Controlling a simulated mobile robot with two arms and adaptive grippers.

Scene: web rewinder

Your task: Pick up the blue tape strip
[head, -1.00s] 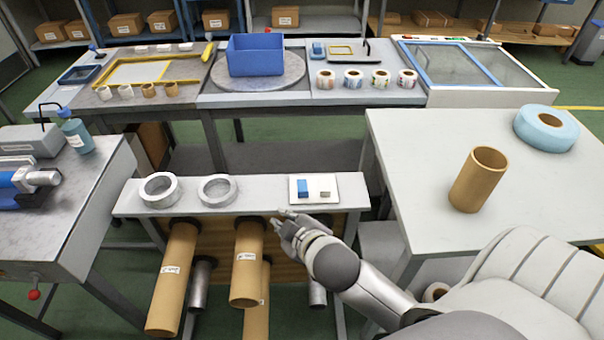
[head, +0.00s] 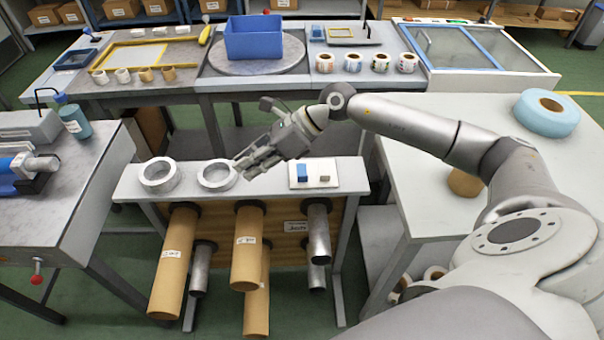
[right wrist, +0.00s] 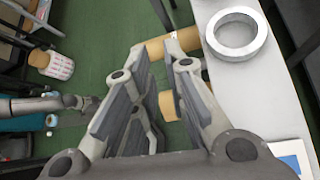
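The strip also shows in part at the lower right of the right wrist view (right wrist: 291,163). My right gripper (head: 242,167) reaches in above the shelf, left of the strip and apart from it, with its fingers pointing left near a silver ring. In the right wrist view its fingers (right wrist: 158,55) are apart with nothing held between them. My left gripper is not clearly seen.
Two silver rings (head: 159,175) (head: 218,176) lie on the shelf (head: 265,190) left of the plate. Cardboard tubes (head: 247,247) and metal tubes stick out below it. The right table (head: 420,190) holds a blue roll (head: 546,113) and a cardboard core (head: 465,183), partly behind my arm.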

